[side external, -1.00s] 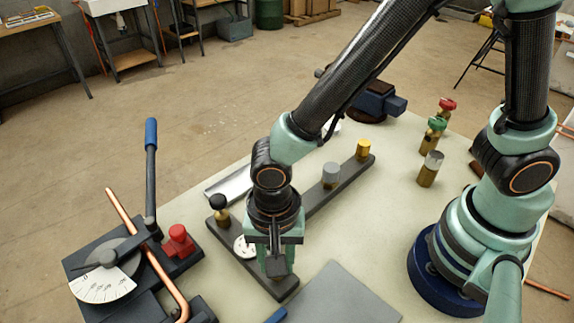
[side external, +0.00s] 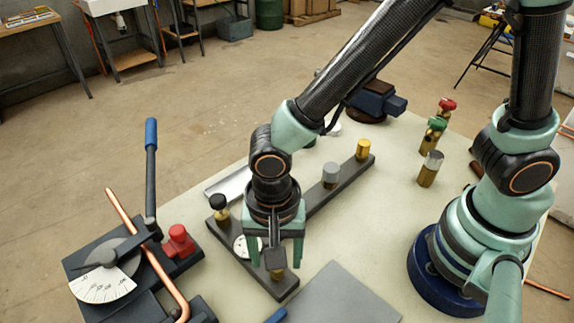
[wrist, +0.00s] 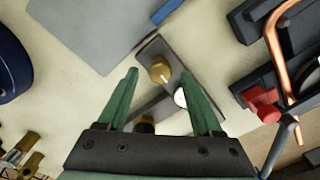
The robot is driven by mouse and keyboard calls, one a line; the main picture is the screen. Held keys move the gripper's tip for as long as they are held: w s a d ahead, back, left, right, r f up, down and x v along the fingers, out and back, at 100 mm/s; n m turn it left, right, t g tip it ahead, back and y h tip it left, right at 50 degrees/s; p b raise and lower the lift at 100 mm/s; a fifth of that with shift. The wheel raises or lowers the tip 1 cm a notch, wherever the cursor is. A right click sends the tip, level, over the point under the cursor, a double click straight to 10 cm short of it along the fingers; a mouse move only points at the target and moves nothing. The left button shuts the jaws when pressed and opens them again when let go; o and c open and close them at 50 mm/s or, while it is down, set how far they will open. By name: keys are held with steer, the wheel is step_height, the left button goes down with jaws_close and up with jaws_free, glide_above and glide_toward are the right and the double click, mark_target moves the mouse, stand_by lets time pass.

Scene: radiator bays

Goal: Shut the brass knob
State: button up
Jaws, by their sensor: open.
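The brass knob (wrist: 160,70) is a round gold-coloured knob with a pale line on its top. It stands near the end of a dark bar (wrist: 148,47). In the wrist view it lies between the tips of my gripper (wrist: 159,76), with a gap on each side. My gripper (side external: 277,260) is open and points down over the near end of the bar in the side view.
A white dial (side external: 241,247) and a black-topped knob (side external: 219,205) are close on the left. A grey knob (side external: 330,174) and a yellow knob (side external: 363,149) stand on the bar's other arm. A pipe bender (side external: 110,262) is at left. A grey plate (side external: 335,297) lies in front.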

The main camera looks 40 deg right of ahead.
step_height(320, 180, up, 10)
steer(key=shift+r, duration=0.25)
stand_by(0.3)
steer(key=w+d+r+n+t, duration=0.2)
steer(key=d+n, duration=0.1)
steer(key=d, duration=0.5)
steer(key=w+d+r+n+t, duration=0.1)
steer(key=w+d+r+n, duration=0.1)
steer(key=d, duration=0.6)
steer(key=w+d+r+n+t, duration=0.2)
steer(key=d+r+n, duration=0.2)
steer(key=d, duration=0.4)
steer(key=shift+d+t, duration=0.3)
steer(key=shift+d, duration=0.05)
